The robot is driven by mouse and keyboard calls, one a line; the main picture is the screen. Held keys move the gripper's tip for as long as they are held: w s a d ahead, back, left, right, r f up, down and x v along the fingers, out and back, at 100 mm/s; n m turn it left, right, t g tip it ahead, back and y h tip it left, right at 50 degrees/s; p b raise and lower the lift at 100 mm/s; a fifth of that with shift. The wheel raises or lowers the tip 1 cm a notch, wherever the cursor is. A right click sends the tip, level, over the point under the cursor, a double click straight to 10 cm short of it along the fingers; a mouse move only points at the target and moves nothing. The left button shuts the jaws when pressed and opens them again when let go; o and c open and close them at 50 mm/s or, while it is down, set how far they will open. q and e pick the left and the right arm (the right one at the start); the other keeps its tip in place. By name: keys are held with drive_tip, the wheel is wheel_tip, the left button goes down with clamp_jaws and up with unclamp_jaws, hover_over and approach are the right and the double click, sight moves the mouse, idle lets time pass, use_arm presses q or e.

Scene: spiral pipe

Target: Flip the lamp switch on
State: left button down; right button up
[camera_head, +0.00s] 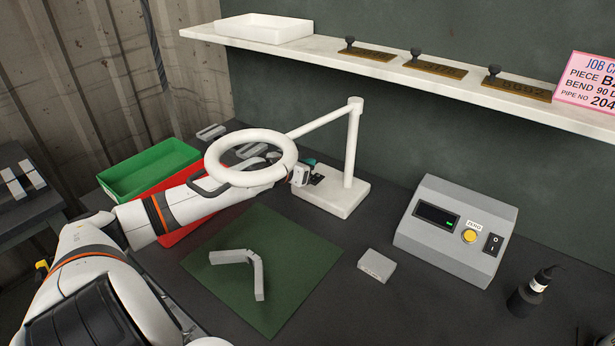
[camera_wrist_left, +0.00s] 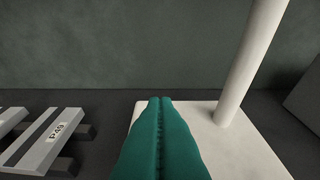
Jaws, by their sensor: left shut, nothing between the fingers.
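The white ring lamp (camera_head: 250,178) stands on the bench, its arm reaching left from a post on a white base (camera_head: 345,198). The base also shows in the left wrist view (camera_wrist_left: 245,152), with the post rising at its right. A small dark piece (camera_head: 317,180), which looks like the lamp switch, is on the base's left part. My left gripper (camera_head: 311,163) has teal fingers and is at the base's left end, close to that piece. In the left wrist view the fingers (camera_wrist_left: 160,100) are pressed together, empty, and hide the switch. Contact cannot be told. My right gripper is not in view.
My left forearm passes beneath the ring. A green tray (camera_head: 150,168) and a red tray (camera_head: 160,236) are at left. A green mat (camera_head: 290,250) holds a bent grey piece (camera_head: 246,262). A grey control box (camera_head: 455,230) stands right; a shelf (camera_head: 400,75) runs above.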

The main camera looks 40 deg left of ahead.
sight(307, 187)
use_arm(q)
drive_tip(key=shift+f, duration=2.15)
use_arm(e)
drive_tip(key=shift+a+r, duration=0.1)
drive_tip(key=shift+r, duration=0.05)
